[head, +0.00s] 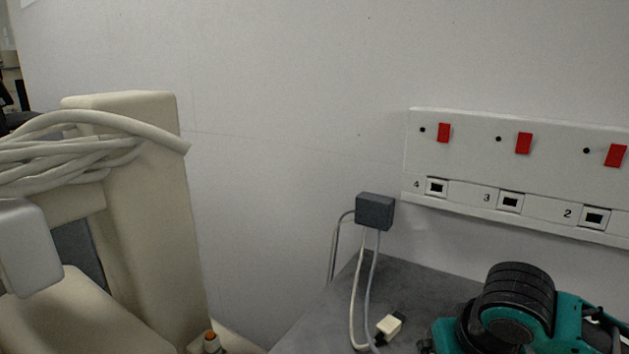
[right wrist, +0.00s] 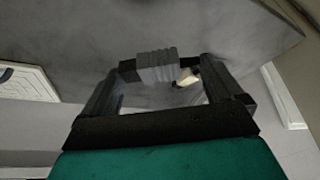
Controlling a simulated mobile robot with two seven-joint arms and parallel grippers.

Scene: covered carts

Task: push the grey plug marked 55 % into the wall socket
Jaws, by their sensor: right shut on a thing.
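A grey plug with a ribbed body (right wrist: 157,67) is between the fingertips of my right gripper (right wrist: 160,70) in the right wrist view. The gripper is shut on it; no 55 % mark is legible. In the head view, my teal and black right arm is at the lower right, and its fingers and the plug cannot be made out. Wall sockets numbered 4 (head: 437,187), 3 (head: 510,202) and 2 (head: 594,217) are in a white wall panel (head: 470,165), above and behind the arm. They look empty. My left gripper is not in view.
A cream structure (head: 140,200) with coiled cable fills the left. Red switches (head: 523,143) sit above the sockets.

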